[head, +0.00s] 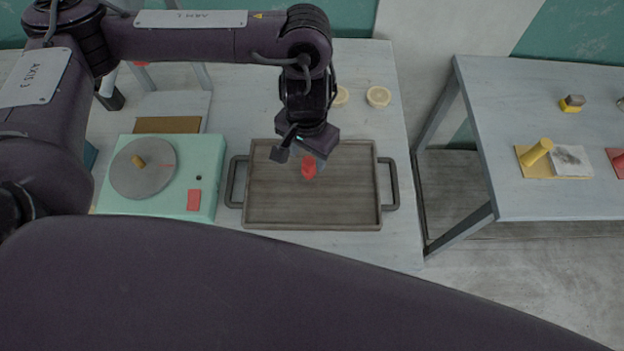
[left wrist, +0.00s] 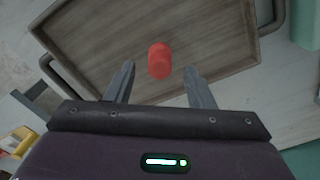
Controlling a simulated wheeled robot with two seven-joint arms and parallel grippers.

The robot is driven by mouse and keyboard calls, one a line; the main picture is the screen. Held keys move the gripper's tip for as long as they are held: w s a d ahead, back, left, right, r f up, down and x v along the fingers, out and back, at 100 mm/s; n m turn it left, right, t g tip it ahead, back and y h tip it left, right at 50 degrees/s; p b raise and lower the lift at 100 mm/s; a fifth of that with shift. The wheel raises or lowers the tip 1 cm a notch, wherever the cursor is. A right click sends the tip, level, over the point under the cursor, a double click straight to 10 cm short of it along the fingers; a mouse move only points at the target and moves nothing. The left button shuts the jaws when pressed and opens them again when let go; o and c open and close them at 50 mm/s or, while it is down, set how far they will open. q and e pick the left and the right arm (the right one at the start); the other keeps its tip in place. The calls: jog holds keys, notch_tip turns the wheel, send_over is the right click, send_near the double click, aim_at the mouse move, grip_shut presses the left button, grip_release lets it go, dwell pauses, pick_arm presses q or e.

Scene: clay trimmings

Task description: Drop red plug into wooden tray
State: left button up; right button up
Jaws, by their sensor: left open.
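The wooden tray (head: 265,205) with a dark handle on each side stands on the pale table in the head view; it also fills the upper part of the left wrist view (left wrist: 100,40). The red plug (head: 309,168) shows over the tray's middle, and in the left wrist view the plug (left wrist: 159,62) appears just beyond the fingertips, with clear gaps to both fingers. I cannot tell whether it rests on the tray floor or is just above it. My left gripper (head: 301,158) is open above the tray; its fingers also show in the left wrist view (left wrist: 158,78). My right gripper does not show.
A mint turntable box (head: 205,160) stands close to the tray's left. Pale round pieces (head: 378,96) lie behind the tray. A second table (head: 520,100) at the right, across a gap, holds a yellow cylinder (head: 537,152) and small blocks.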

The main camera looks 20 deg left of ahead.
pick_arm(q)
notch_tip(320, 180, up, 7)
jog(key=shift+f, duration=0.2)
jog(key=shift+r, duration=0.65)
